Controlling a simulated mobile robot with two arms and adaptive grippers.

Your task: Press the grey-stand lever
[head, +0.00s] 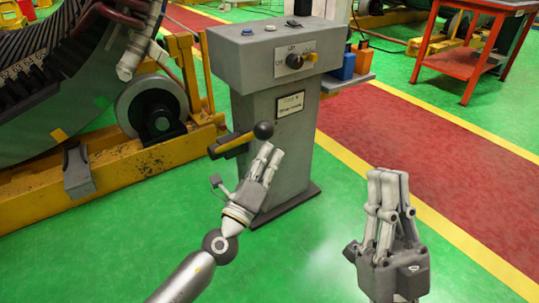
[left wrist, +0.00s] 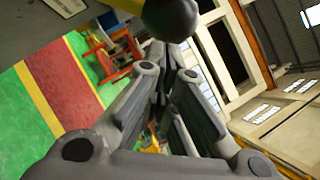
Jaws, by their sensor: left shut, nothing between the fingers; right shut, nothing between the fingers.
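The grey stand (head: 270,135) stands upright on the floor in the middle of the head view. In the left wrist view the dark ball (left wrist: 172,16) shows at the top, close to the fingers. My left gripper (head: 271,151) is shut and empty, just below the knob; I cannot tell whether it touches. It also fills the left wrist view (left wrist: 168,75). My right gripper (head: 387,175) is shut and empty, to the right of the stand.
A large stator (head: 50,90) on a yellow frame (head: 110,170) is at the left. A shelf with a blue box (head: 342,66) and an orange box (head: 362,56) adjoins the stand. A red table (head: 465,55) is at the back right. The green floor in front is clear.

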